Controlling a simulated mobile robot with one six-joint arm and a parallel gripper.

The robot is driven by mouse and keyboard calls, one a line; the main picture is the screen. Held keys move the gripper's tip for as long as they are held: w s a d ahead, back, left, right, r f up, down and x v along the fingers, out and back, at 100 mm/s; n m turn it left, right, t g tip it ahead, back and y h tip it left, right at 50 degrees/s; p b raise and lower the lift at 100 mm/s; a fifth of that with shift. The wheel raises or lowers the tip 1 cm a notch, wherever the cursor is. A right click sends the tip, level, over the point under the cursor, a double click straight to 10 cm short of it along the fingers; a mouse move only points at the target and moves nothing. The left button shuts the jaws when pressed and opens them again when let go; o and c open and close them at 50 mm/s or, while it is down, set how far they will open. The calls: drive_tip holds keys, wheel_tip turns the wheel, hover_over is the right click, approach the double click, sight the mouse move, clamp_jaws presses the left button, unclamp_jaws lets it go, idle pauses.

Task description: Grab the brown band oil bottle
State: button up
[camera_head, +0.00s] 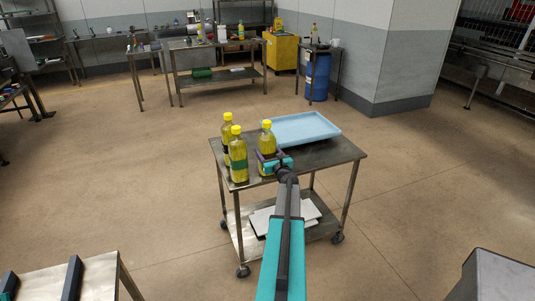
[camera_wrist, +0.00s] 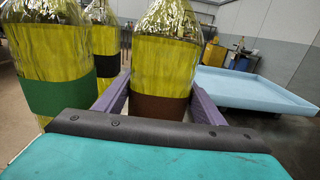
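The brown band oil bottle (camera_head: 267,140) stands upright on the steel cart, nearest the blue tray, with yellow oil and a yellow cap. In the wrist view its brown band (camera_wrist: 160,106) fills the middle, between the two purple fingers of my gripper (camera_wrist: 160,92). In the head view my gripper (camera_head: 272,158) is at the bottle's lower body and hides part of it. The fingers flank the bottle closely; I cannot tell whether both press on it. A green band bottle (camera_head: 238,155) stands just to the left.
A black band bottle (camera_wrist: 105,50) stands behind the green one. A light blue tray (camera_head: 305,127) lies on the cart (camera_head: 335,154) behind and right. The cart's right front top is bare. Flat pale items (camera_head: 290,212) lie on its lower shelf. Open floor surrounds the cart.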

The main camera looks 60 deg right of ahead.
sight(267, 144)
drive_tip(key=shift+r, duration=0.1)
drive_tip(key=c, duration=1.2)
drive_tip(key=shift+r+b, duration=0.65)
drive_tip(key=shift+r, duration=0.9)
drive_tip(key=shift+s+a+r, duration=0.2)
drive_tip(key=shift+s, duration=0.05)
drive_tip(key=b+v, duration=0.1)
drive_tip(key=v, duration=0.4)
drive_tip(key=r+b+v, duration=0.1)
drive_tip(key=v, duration=0.4)
drive_tip(key=b+v, duration=0.2)
drive_tip(key=v, duration=0.3)
drive_tip(key=shift+a+r, duration=0.25)
